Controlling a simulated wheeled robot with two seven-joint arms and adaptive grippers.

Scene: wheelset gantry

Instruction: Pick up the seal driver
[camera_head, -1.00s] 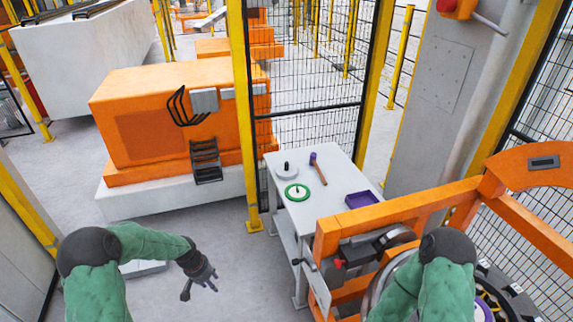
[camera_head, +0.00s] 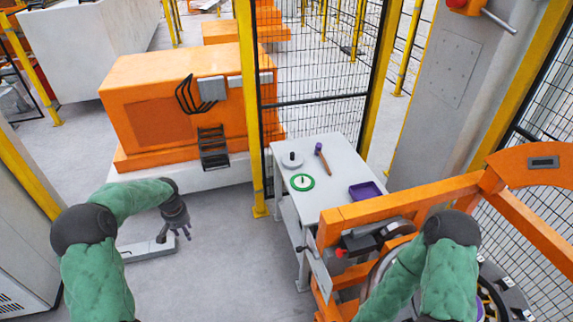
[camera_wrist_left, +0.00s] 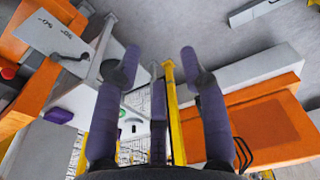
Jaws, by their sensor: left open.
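A pale grey disc with a black upright knob (camera_head: 291,162) stands at the far left of the white table (camera_head: 335,195). It looks like the seal driver, though it is too small to be sure. A green ring with a pale centre and a small upright pin (camera_head: 302,182) lies just in front of it. My left gripper (camera_head: 175,236) is open and empty, low over the floor to the left of the table and well apart from it. Its spread fingers also show in the left wrist view (camera_wrist_left: 160,62). My right arm shows, but its gripper does not.
A hammer with a purple head (camera_head: 322,158) and a purple tray (camera_head: 366,190) share the table. An orange gantry frame (camera_head: 400,203) stands close at the table's front right. A yellow post (camera_head: 249,110) and mesh fence are behind.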

